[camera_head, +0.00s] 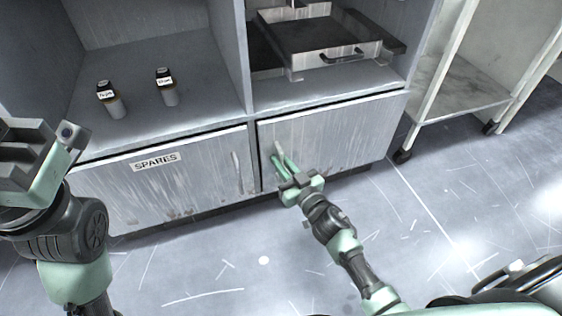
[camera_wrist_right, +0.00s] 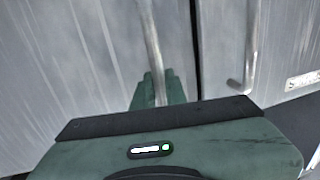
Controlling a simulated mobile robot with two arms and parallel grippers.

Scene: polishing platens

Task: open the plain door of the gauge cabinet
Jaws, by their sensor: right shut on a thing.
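The plain door (camera_head: 345,137) is the right-hand, unlabelled door of the low grey gauge cabinet. It looks closed, about in line with the door beside it. Its upright bar handle (camera_head: 279,147) is near its left edge. My right gripper (camera_head: 281,161) is shut on this handle. In the right wrist view, the green fingers (camera_wrist_right: 156,89) close around the lower part of the handle (camera_wrist_right: 151,40). My left gripper (camera_head: 38,160) is at the left edge of the head view, away from the doors; its jaw opening is unclear.
The door labelled SPARES (camera_head: 205,172) is closed on the left, with its own handle (camera_head: 236,172). Two small bottles (camera_head: 112,100) (camera_head: 167,87) stand on the shelf above. A metal drawer tray (camera_head: 318,38) is above the plain door. A wheeled rack (camera_head: 462,92) stands right. The floor (camera_head: 440,190) in front is clear.

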